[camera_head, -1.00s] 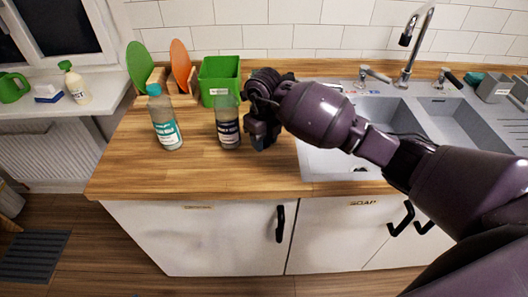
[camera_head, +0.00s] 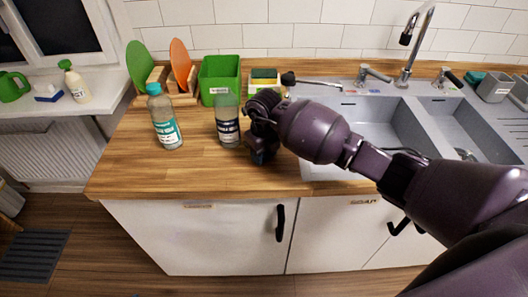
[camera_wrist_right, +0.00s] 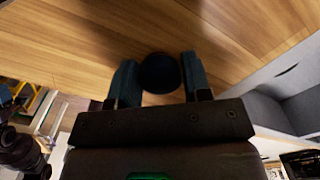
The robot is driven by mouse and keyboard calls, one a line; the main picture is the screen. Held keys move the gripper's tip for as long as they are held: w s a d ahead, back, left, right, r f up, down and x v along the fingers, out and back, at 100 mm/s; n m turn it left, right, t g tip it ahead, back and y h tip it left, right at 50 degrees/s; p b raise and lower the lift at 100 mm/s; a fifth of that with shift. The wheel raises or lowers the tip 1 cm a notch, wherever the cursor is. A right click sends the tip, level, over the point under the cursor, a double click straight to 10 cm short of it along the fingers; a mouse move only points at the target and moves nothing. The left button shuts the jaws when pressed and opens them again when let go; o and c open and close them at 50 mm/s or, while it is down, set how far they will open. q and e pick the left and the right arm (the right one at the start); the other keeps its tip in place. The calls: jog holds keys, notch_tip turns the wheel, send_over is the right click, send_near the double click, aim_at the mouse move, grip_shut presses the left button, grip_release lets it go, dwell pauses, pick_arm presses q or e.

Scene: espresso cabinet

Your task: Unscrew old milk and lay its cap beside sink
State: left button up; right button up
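A clear bottle with a dark label (camera_head: 228,124) stands upright on the wooden counter, with no cap visible on its top. Its label is too small to read surely. To its left stands a bottle with a teal label and teal cap (camera_head: 164,116). My right gripper (camera_head: 261,153) is low over the counter, just right of the dark-labelled bottle and left of the sink (camera_head: 313,169). In the right wrist view, a round dark cap (camera_wrist_right: 160,73) sits between its fingers, which appear to touch both sides. Whether the cap touches the counter is hidden. My left gripper is not in view.
A green bin (camera_head: 220,78) and a rack with a green board (camera_head: 137,67) and an orange board (camera_head: 180,65) stand behind the bottles. A sponge (camera_head: 264,76) and a dark-headed brush (camera_head: 289,78) lie behind my right gripper. The front counter is clear.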

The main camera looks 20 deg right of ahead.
jog(key=o, duration=0.3)
jog(key=shift+r, duration=0.1)
notch_tip(320, 180, up, 12)
dwell(0.6)
